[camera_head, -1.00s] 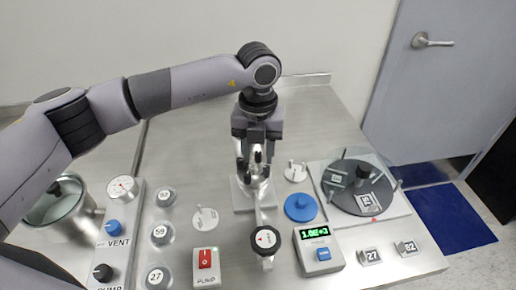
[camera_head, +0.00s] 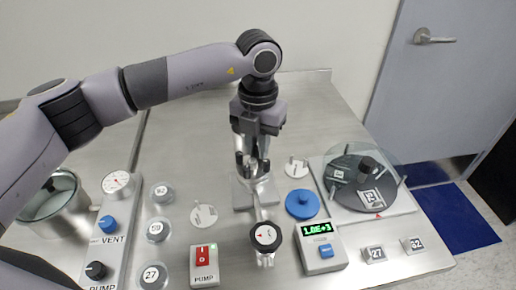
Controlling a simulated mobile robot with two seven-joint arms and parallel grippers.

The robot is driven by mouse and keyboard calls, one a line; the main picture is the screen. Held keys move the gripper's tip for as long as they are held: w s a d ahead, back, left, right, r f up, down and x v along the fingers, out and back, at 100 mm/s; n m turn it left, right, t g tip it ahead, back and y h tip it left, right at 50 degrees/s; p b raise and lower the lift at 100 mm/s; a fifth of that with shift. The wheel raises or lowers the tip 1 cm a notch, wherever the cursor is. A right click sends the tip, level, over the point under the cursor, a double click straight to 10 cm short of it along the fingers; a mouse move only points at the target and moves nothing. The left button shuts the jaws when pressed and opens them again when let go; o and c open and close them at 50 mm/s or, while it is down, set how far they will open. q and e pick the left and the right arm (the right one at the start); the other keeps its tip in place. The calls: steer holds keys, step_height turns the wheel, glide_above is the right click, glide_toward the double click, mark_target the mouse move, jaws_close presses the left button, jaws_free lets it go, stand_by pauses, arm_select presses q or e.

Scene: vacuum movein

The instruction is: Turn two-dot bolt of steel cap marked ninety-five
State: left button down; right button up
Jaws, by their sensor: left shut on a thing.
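My left gripper (camera_head: 252,170) points down at the steel fitting (camera_head: 264,190) on a square grey base plate (camera_head: 241,196), at the middle of the table. Its fingers are shut on a small part at the top of the fitting, which looks like a bolt. The fingers hide most of that part, and I cannot make out its dots or a ninety-five mark on the cap. My right gripper is not in view.
A black-rimmed gauge (camera_head: 265,237) stands in front of the fitting. A blue knobbed disc (camera_head: 302,204) and a green-lit readout box (camera_head: 320,246) lie to the right. A glass-covered turntable (camera_head: 384,207) stands farther right. Round numbered caps (camera_head: 157,230) and a red pump switch (camera_head: 204,265) are left.

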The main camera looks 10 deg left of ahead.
arm_select(q)
steer(key=shift+m+b, duration=0.95)
steer(key=shift+m, duration=1.15)
steer(key=c, duration=1.1)
jaws_free()
steer(key=shift+r+b, duration=0.35)
steer(key=shift+r, duration=3.25)
